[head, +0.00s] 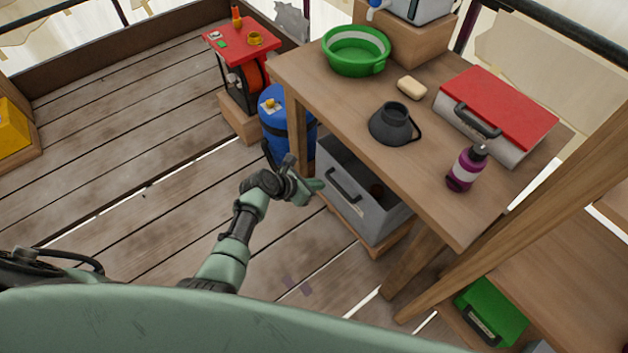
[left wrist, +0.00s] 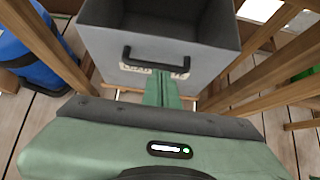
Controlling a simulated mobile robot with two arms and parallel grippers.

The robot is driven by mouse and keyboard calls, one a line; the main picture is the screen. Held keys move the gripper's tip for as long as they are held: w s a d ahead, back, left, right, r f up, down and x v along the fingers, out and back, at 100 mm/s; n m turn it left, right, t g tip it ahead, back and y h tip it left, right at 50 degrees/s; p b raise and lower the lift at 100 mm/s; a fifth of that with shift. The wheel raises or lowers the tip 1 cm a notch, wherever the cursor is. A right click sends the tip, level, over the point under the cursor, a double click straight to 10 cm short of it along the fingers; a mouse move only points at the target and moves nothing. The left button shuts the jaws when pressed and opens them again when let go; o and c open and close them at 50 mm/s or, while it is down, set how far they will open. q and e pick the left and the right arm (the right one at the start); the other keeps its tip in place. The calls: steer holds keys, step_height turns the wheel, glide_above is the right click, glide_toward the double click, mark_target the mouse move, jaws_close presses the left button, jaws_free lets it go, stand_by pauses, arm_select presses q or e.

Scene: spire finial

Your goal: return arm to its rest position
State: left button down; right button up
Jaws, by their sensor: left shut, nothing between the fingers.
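My left arm comes in from the lower left in the head view. My left gripper (head: 312,187) is shut and empty, beside the front of the open grey box (head: 352,208) under the wooden table. In the left wrist view the shut fingers of my left gripper (left wrist: 163,85) point at the front of the grey box (left wrist: 150,52), below its black handle. I cannot tell whether the fingertips touch the box. My right gripper is in neither view.
A wooden table (head: 300,88) bears a green basin (head: 356,50), soap (head: 411,88), a dark pot (head: 393,124), a red-lidded box (head: 500,105) and a purple bottle (head: 465,170). A blue barrel (head: 274,122) stands left of the grey box. The plank floor (head: 120,150) at left is clear.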

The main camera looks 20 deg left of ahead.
arm_select(q)
steer(key=s+a+f+m+g+y, duration=0.25)
steer(key=s+f+m, duration=0.45)
steer(key=s+f, duration=0.35)
steer(key=s+a+f+m+g+y, duration=0.1)
steer(key=s+a+f+m, duration=0.2)
steer(key=s+f+m, duration=0.55)
steer(key=s+a+f+m+g, duration=0.1)
steer(key=s+f+m, duration=0.2)
steer(key=s, duration=0.7)
steer(key=s+a+f+m+g+y, duration=0.1)
steer(key=s+a+f+m, duration=0.1)
steer(key=s+m, duration=0.5)
steer(key=s+a+f+m+g+y, duration=0.1)
steer(key=s+f+m, duration=0.3)
steer(key=s, duration=0.9)
steer(key=shift+s+a+m, duration=0.4)
steer(key=shift+a+m, duration=0.15)
steer(key=shift+m, duration=0.2)
steer(key=shift+w+f+y, duration=0.1)
steer(key=shift+w+y, duration=0.05)
steer(key=shift+y, duration=0.1)
